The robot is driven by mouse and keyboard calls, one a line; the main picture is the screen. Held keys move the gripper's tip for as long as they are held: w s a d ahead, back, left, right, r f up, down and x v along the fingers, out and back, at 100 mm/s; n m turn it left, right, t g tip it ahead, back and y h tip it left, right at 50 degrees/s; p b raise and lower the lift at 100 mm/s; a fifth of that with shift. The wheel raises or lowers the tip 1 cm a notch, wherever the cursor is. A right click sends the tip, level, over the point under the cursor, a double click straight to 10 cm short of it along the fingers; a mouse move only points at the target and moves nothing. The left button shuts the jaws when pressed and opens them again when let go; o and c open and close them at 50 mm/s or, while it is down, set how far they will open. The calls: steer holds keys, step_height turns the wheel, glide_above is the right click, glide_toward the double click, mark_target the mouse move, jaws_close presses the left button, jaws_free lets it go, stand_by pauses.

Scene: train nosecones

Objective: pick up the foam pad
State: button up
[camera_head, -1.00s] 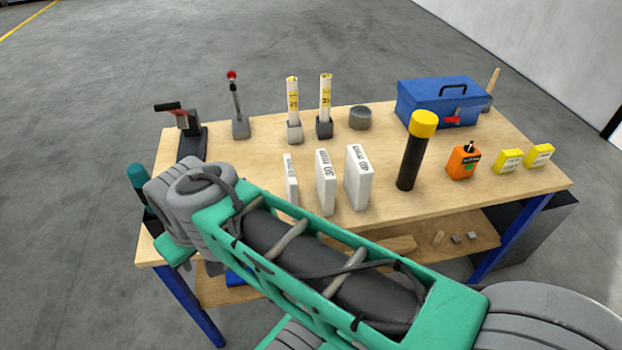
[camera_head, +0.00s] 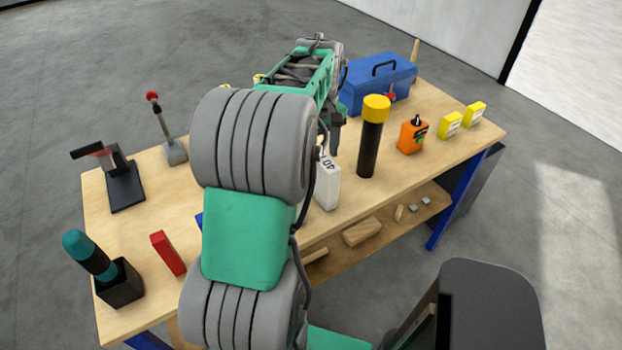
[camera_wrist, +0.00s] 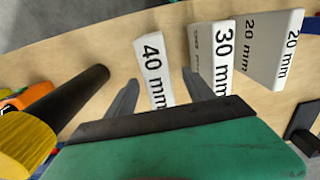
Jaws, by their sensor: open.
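White blocks marked with thicknesses, which look like the foam pads, stand upright on the table. In the wrist view the block marked 40 mm (camera_wrist: 152,65) appears between the two fingers of my open gripper (camera_wrist: 160,77). I cannot tell how far below the fingertips it is. The 30 mm block (camera_wrist: 222,60) is just right of the right finger, and the 20 mm block (camera_wrist: 270,48) is farther right. In the head view the 40 mm block (camera_head: 328,187) is partly visible beside my arm, which hides the other two. My gripper is mostly hidden there.
A black cylinder with a yellow cap (camera_head: 372,140) stands close to the 40 mm block. An orange bottle (camera_head: 412,137), yellow boxes (camera_head: 450,125) and a blue toolbox (camera_head: 385,85) are further right.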

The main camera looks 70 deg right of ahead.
mark_target(321, 174)
steer(key=shift+s+f, duration=0.25)
steer(key=shift+f, duration=0.3)
step_height(321, 174, down, 6)
steer(key=shift+d+f+p, duration=0.1)
steer(key=shift+f+p, duration=0.15)
steer(key=shift+p, duration=0.8)
jaws_close()
